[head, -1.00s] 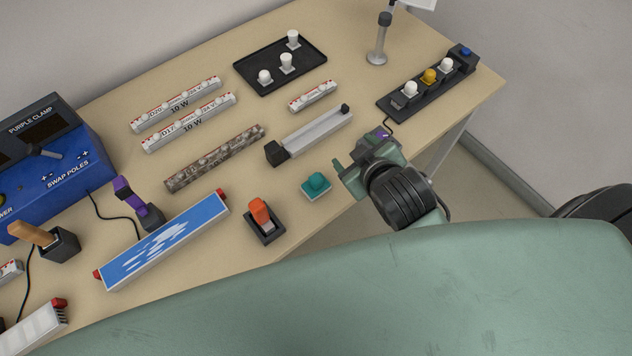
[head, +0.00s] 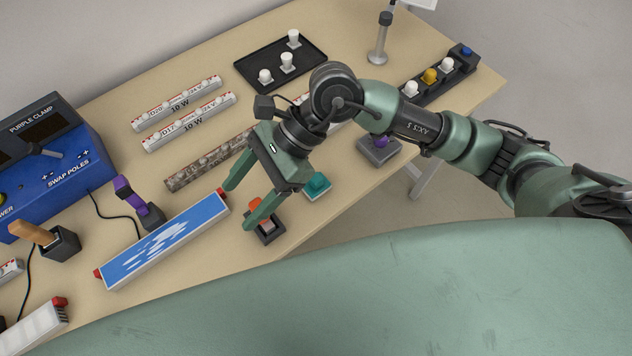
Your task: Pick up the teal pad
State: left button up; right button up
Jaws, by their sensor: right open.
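The teal pad (head: 318,184) sits on a small light base on the table, near its front edge. The gripper body hides part of its left side. My right gripper (head: 236,207) is open, with its two green fingers pointing down and left. Its fingertips are left of the pad, near the orange-red clip (head: 257,204) and the right end of the blue panel (head: 165,240). Nothing shows between the fingers. I cannot tell its exact height above the table. My left gripper is not in view.
A black tray with white knobs (head: 279,62) stands at the back. Long light strips (head: 187,122) and a brown mottled strip (head: 198,172) lie left of my arm. A purple clamp (head: 131,198) and a blue power box (head: 60,165) stand at left. The table's front edge is close to the pad.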

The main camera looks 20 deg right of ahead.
jog(key=w+d+f+n+t+h, duration=0.1)
jog(key=w+d+f+h, duration=0.25)
jog(key=d, duration=0.25)
jog(key=h, duration=0.4)
send_over(317, 177)
notch_tip(317, 177, down, 2)
jog(key=shift+d+f+n+t, duration=0.1)
jog(key=shift+n+t, duration=0.2)
jog(key=shift+t, duration=0.1)
jog(key=shift+w+d+f+h, duration=0.1)
jog(key=shift+d+f+h, duration=0.1)
jog(key=shift+h, duration=0.15)
jog(key=f+p, duration=0.1)
jog(key=f, duration=0.1)
jog(key=f+p, duration=0.1)
jog(key=f, duration=0.1)
jog(key=f+p, duration=0.1)
jog(key=f, duration=0.1)
jog(key=shift+a+f, duration=0.15)
jog(key=shift+a, duration=0.2)
jog(key=shift+f, duration=0.4)
grip_shut()
jog(key=shift+r, duration=0.1)
